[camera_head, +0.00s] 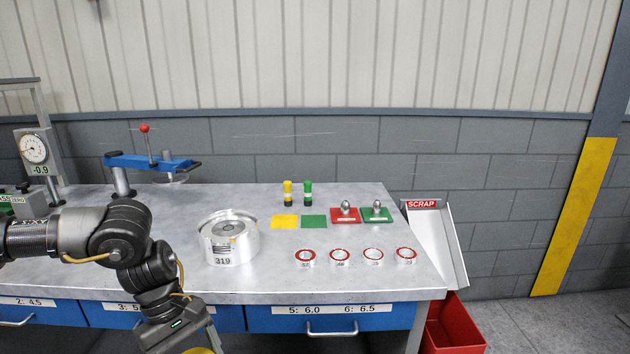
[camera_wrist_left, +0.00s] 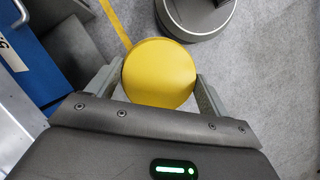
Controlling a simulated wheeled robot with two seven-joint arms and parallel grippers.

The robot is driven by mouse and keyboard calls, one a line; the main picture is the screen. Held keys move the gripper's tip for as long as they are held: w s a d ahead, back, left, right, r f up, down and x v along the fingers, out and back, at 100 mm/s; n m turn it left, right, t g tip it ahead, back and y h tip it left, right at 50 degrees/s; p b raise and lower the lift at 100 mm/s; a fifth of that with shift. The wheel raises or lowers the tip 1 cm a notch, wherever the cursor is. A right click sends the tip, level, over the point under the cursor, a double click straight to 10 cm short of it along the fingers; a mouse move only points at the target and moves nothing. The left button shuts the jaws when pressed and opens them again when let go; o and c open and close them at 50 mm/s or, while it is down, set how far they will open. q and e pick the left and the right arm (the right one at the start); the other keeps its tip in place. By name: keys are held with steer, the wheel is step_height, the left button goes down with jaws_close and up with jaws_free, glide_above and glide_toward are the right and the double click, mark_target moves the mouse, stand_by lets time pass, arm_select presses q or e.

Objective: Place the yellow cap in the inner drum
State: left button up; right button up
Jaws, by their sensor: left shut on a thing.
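A round yellow cap (camera_wrist_left: 159,74) sits between the two fingers of my left gripper (camera_wrist_left: 158,88) in the left wrist view, and the gripper is shut on it. In the head view the cap's edge (camera_head: 198,351) just shows at the bottom, below my left wrist, in front of the bench. The silver drum (camera_head: 228,250) marked 319 stands upright on the bench, up and to the right of my left gripper. It has an open top with a round metal part inside; its depth is hard to tell. My right gripper is not in view.
The grey bench (camera_head: 275,262) has blue drawers (camera_head: 320,318) at its front. Several red-rimmed rings (camera_head: 340,257) stand right of the drum. Behind are yellow (camera_head: 285,222) and green (camera_head: 314,221) pads, and a blue press (camera_head: 150,162). A red bin (camera_head: 455,328) is on the floor.

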arm_select(q)
steer(key=shift+a+r+p, duration=0.1)
steer(key=shift+r+p, duration=0.85)
steer(key=shift+p, duration=0.15)
steer(key=s+f, duration=0.3)
steer(key=f, duration=1.1)
steer(key=shift+s, duration=0.4)
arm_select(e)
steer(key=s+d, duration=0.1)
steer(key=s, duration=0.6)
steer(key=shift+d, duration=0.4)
